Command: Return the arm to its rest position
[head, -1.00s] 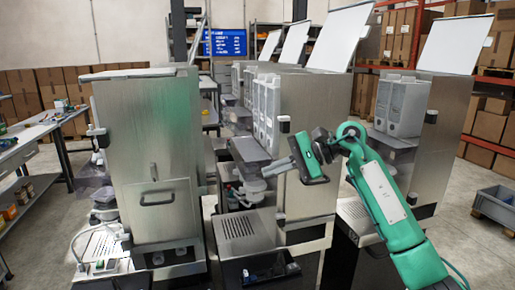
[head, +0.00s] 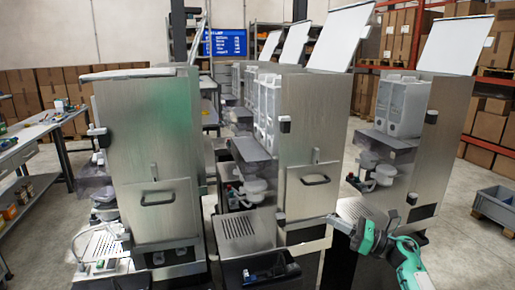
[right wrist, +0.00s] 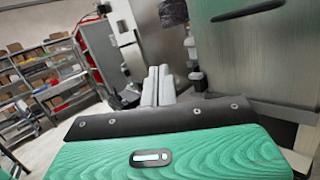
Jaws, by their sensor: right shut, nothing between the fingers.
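My right gripper (head: 338,222) is low at the right of the head view, in front of the gap between the middle dispenser (head: 310,130) and the right dispenser (head: 450,110). Its green arm comes in from the bottom right. In the right wrist view its two pale fingers (right wrist: 158,86) are together with nothing between them. I cannot tell whether it touches the tray beside it. My left arm and gripper are not in view.
A steel dispenser (head: 155,140) with a handle stands at the left. A drip tray (head: 238,228) juts out from the middle dispenser. A grey crate (head: 497,202) sits on the floor at the right. The floor between crate and dispensers is clear.

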